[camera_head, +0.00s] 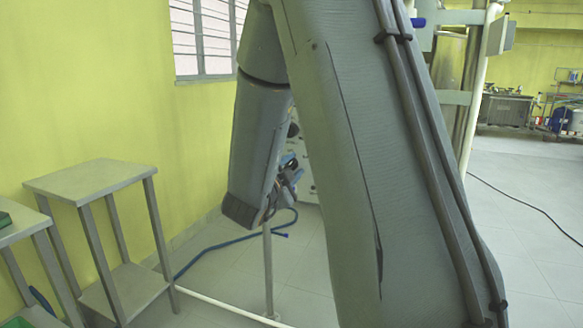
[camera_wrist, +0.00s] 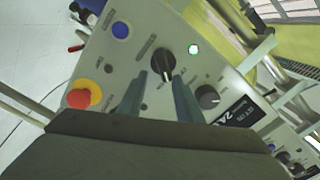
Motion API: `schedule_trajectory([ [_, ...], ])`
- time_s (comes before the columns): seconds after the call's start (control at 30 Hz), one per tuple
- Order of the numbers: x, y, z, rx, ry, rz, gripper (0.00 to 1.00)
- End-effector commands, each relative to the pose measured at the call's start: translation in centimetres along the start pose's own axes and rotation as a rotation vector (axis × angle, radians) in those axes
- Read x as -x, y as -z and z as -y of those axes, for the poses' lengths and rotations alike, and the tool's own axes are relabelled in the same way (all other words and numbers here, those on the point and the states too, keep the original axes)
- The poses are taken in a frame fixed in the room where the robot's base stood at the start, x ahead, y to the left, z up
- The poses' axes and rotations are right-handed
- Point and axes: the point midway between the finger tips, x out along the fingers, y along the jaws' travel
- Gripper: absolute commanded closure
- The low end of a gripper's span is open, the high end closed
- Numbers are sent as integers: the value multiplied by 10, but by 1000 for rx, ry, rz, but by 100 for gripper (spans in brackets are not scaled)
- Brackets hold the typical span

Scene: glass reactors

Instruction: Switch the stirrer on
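In the wrist view a grey control panel (camera_wrist: 128,62) fills the middle, tilted in the picture. A black rotary switch (camera_wrist: 162,60) with a light pointer line sits in front of my gripper (camera_wrist: 161,82). My gripper is open, with one finger on each side of the switch's lower part; whether they touch it I cannot tell. A lit green lamp (camera_wrist: 193,48) is at its upper right. A second black knob (camera_wrist: 207,97) is to the right. The labels are too small to read, so which control is the stirrer's I cannot tell. In the head view my arm hides most of the panel (camera_head: 306,182).
The wrist view also shows a blue button (camera_wrist: 120,30), a red emergency-stop button (camera_wrist: 79,99) on yellow, and another panel (camera_wrist: 290,157) at lower right. In the head view a metal table (camera_head: 90,180) stands left, and a blue hose (camera_head: 215,246) lies on the floor.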

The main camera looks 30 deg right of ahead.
Motion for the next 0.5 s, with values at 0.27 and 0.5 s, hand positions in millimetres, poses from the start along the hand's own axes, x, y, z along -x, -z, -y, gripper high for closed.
schedule_trajectory([
  [0.27,45,-3,2,1,4,9,68],
  [0.5,72,-4,1,2,3,9,68],
])
